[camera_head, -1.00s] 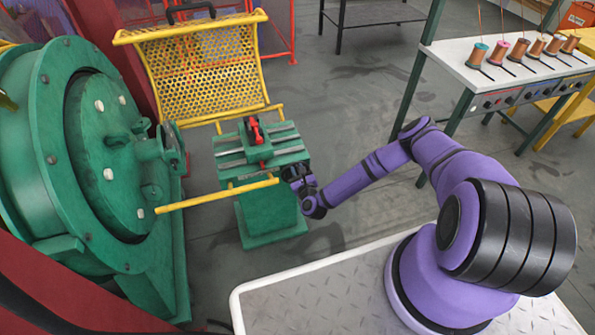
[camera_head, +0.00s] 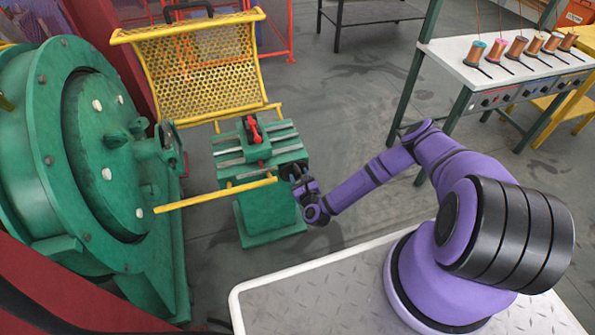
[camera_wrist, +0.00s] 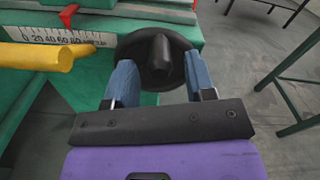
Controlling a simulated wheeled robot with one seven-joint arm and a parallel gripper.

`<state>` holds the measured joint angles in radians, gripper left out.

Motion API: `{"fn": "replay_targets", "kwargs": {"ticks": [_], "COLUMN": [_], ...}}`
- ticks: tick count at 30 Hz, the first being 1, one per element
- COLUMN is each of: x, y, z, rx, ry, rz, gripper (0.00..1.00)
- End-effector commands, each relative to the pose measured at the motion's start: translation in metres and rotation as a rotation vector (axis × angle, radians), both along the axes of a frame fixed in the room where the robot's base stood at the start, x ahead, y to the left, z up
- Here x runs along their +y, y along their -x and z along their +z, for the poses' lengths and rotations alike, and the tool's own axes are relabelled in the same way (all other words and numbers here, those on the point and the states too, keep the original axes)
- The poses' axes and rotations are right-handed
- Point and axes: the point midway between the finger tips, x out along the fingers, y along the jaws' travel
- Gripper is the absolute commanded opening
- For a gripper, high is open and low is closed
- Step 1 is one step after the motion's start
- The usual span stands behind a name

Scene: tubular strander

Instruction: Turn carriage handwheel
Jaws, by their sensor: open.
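The carriage handwheel is a black round wheel with a central hub (camera_wrist: 152,62) in the wrist view, on the end of the green carriage (camera_head: 262,150). In the head view it is largely hidden behind my gripper (camera_head: 291,174). In the wrist view my gripper (camera_wrist: 162,80) is open, its two blue fingers on either side of the hub, over the wheel's face. I cannot tell whether the fingers touch the wheel. A scale with numbers (camera_wrist: 65,38) and a red pointer (camera_wrist: 68,15) lie left of the wheel.
A yellow bar (camera_head: 215,195) crosses in front of the carriage, and its end (camera_wrist: 50,57) is close left of my gripper. The green drum machine (camera_head: 100,160) stands left. A yellow mesh guard (camera_head: 200,75) rises behind. A bench with copper spools (camera_head: 500,65) stands right. Floor between is clear.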

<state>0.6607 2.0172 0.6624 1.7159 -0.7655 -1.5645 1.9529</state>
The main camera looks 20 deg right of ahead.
Motion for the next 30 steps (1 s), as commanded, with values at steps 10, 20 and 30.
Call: {"fn": "replay_targets", "kwargs": {"ticks": [10,20,30], "x": [0.000,-0.001,0.000], "y": [0.059,0.072,0.071], "z": [0.000,0.000,0.000], "rx": [0.002,-0.001,0.000], "ry": [-0.001,0.000,0.000], "rz": [-0.001,-0.002,-0.001], "gripper": [0.50,0.50,0.50]}}
